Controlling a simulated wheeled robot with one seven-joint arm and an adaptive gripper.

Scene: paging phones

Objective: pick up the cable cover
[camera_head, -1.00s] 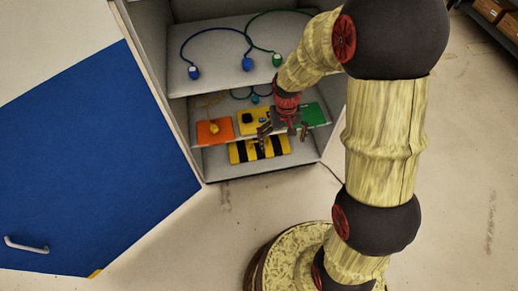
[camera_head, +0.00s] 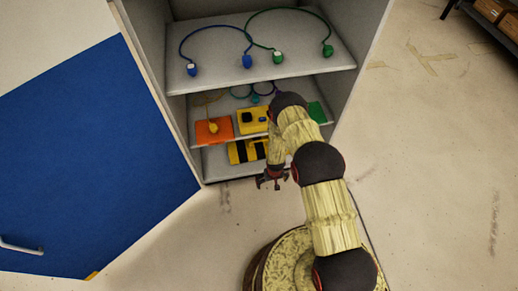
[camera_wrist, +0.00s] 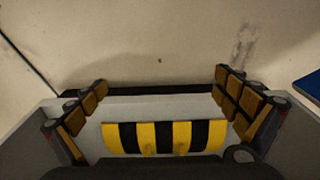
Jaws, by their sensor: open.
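The cable cover (camera_head: 240,153), striped yellow and black, lies on the bottom shelf of the cabinet. My arm hides its right part in the head view. In the wrist view the cable cover (camera_wrist: 165,137) shows nearly whole, low in the picture and between the two fingers. My gripper (camera_head: 270,181) is in front of the bottom shelf in the head view. It is open and empty, with its fingers (camera_wrist: 161,84) spread wider than the cover. I cannot tell how far the fingertips are from the cover.
The middle shelf holds an orange pad (camera_head: 209,132), a yellow box (camera_head: 251,120) and a green pad (camera_head: 316,112). The top shelf (camera_head: 290,67) carries blue and green cables. A blue door (camera_head: 100,160) stands open at the left. The floor right of the cabinet is clear.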

